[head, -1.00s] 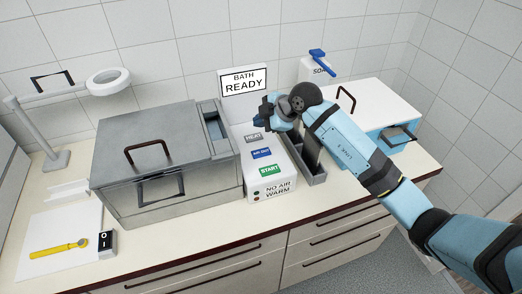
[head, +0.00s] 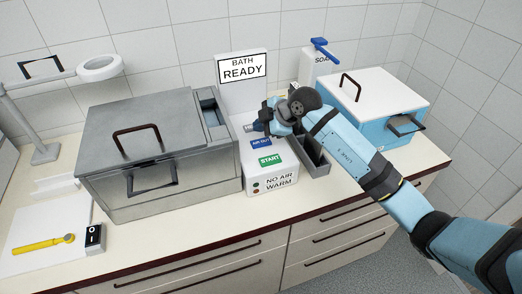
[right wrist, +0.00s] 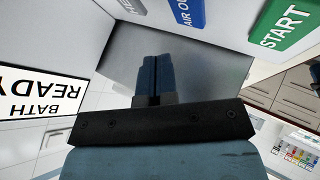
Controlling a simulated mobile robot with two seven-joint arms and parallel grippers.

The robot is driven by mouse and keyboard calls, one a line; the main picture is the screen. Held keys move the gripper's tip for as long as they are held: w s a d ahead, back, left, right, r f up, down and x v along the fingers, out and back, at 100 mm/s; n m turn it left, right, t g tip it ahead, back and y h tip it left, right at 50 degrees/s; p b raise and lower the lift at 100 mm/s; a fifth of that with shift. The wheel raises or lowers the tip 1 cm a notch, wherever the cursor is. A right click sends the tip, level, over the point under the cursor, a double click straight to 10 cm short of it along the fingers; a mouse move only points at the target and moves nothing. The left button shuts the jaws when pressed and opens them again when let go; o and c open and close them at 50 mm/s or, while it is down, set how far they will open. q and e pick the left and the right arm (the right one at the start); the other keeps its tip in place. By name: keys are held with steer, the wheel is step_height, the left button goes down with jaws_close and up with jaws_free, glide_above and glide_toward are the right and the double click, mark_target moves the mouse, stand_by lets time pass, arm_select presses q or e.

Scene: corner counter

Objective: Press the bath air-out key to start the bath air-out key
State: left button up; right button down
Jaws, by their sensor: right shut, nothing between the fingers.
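The blue AIR OUT key (head: 261,142) is on the sloped top of the white control panel (head: 255,178), between the green START key (head: 266,160) and the grey HEAT key (head: 248,127), which is mostly hidden by my right gripper. My right gripper (head: 260,127) is shut and empty, just behind the AIR OUT key; I see no clear contact. In the right wrist view its blue fingers (right wrist: 157,75) are together, with the AIR OUT key (right wrist: 188,10) and START key (right wrist: 285,25) at the top edge. The sign (head: 243,68) reads BATH READY. The panel front reads NO AIR, WARM. My left gripper is out of view.
A steel bath (head: 150,150) with a handled lid stands left of the panel. A grey bin (head: 316,158) and a blue box with white lid (head: 385,105) stand right. A soap dispenser (head: 308,68) is behind. A yellow tool (head: 42,244) and black switch (head: 95,238) lie front left.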

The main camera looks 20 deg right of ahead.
mark_target(253, 140)
step_height(253, 140, down, 2)
steer(key=shift+f, duration=0.25)
stand_by(1.1)
steer(key=shift+f, duration=0.1)
stand_by(0.8)
steer(key=shift+f, duration=0.3)
steer(key=shift+f, duration=0.45)
stand_by(0.5)
steer(key=shift+r+p, duration=0.9)
steer(key=shift+p, duration=0.15)
